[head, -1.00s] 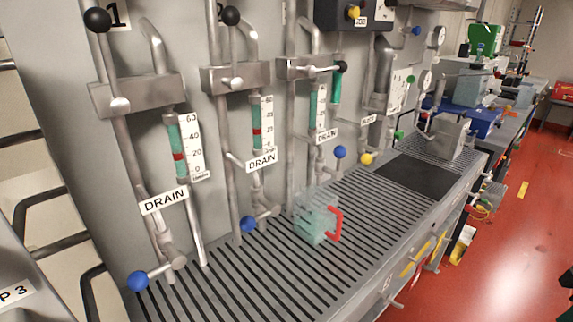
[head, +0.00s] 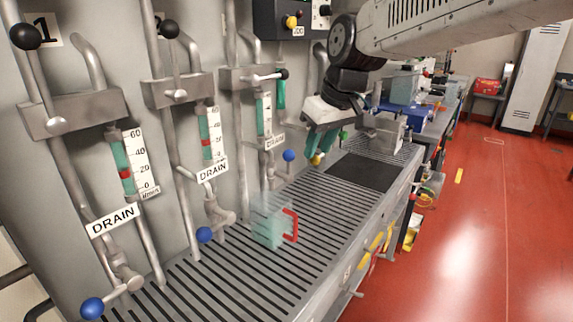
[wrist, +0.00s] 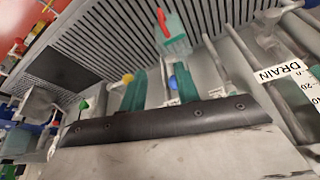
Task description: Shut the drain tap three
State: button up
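The third drain tap is on the third column, under its DRAIN label, and ends in a blue knob (head: 289,155) in the head view. My gripper (head: 316,156) hangs to the right of this knob, apart from it in the picture, with its teal fingers pointing down. In the wrist view the two fingers (wrist: 157,78) are spread with nothing clearly held between them. A blue knob (wrist: 172,82) shows beside the right finger there; I cannot tell the exact depth between them.
A clear jug (head: 268,222) with a red handle stands on the slotted grating (head: 230,275). The other drain taps have blue knobs (head: 205,235) at left. A yellow knob (wrist: 128,78) shows by the left finger in the wrist view. A dark mat (head: 362,172) lies on the bench.

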aim_at(289, 156)
jog(key=shift+n, duration=0.6)
jog(key=w+a, duration=0.2)
jog(key=a, duration=0.1)
jog(key=w+a, duration=0.1)
jog(key=shift+w+a+f, duration=0.3)
jog(key=shift+w+f, duration=0.05)
jog(key=shift+f, duration=0.05)
jog(key=shift+w+a+f, duration=0.15)
jog(key=shift+f, duration=0.1)
jog(key=x, duration=0.7)
jog(key=shift+w+a, duration=0.1)
jog(key=shift+a, duration=0.1)
grip_shut()
jog(key=shift+y, duration=0.3)
